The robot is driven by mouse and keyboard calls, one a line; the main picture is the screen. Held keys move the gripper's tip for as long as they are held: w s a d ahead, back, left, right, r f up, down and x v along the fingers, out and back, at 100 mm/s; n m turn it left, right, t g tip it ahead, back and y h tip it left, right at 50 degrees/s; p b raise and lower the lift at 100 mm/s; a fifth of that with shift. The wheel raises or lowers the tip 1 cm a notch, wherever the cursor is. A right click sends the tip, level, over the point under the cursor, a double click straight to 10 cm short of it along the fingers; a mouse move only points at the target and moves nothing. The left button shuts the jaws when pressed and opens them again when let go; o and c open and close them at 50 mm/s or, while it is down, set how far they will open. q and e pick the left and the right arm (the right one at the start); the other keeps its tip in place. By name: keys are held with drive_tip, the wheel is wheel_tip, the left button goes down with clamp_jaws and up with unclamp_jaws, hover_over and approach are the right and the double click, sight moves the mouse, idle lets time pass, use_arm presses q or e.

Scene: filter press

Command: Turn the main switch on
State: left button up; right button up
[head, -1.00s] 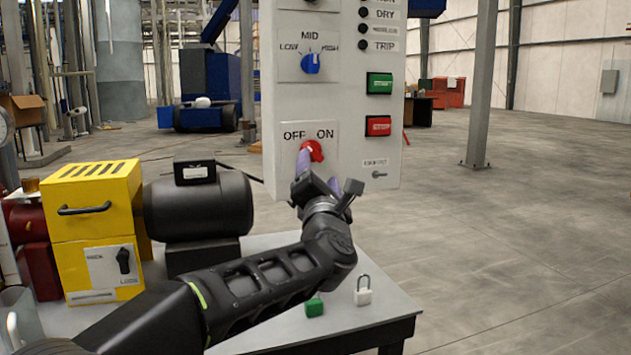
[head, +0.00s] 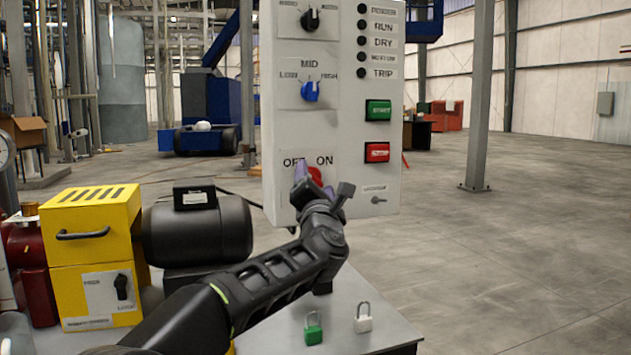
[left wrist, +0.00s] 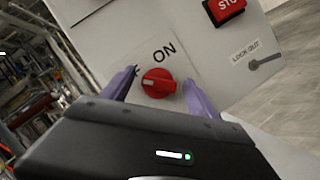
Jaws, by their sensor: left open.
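The red main switch (head: 315,175) is a rotary knob low on the grey control panel (head: 340,140), below the OFF and ON labels. In the head view my gripper partly covers it. In the left wrist view the red knob (left wrist: 158,83) shows whole, with a pale mark on its left side, toward the OFF side. My left gripper (head: 306,178) is open in front of the knob. In the left wrist view its two purple fingers (left wrist: 158,90) stand on either side of the knob, with gaps visible. Whether they reach its depth I cannot tell. My right gripper is not in view.
A green START button (head: 378,110), a red stop button (head: 377,152) and a lockout lever (head: 378,200) are on the panel's right side. A green padlock (head: 313,328) and a white padlock (head: 363,318) stand on the table (head: 345,300). A yellow box (head: 92,255) stands left.

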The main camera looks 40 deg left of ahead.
use_arm(q)
drive_tip(key=shift+w+a, duration=0.15)
drive_tip(key=shift+w, duration=0.1)
drive_tip(key=c, duration=1.4)
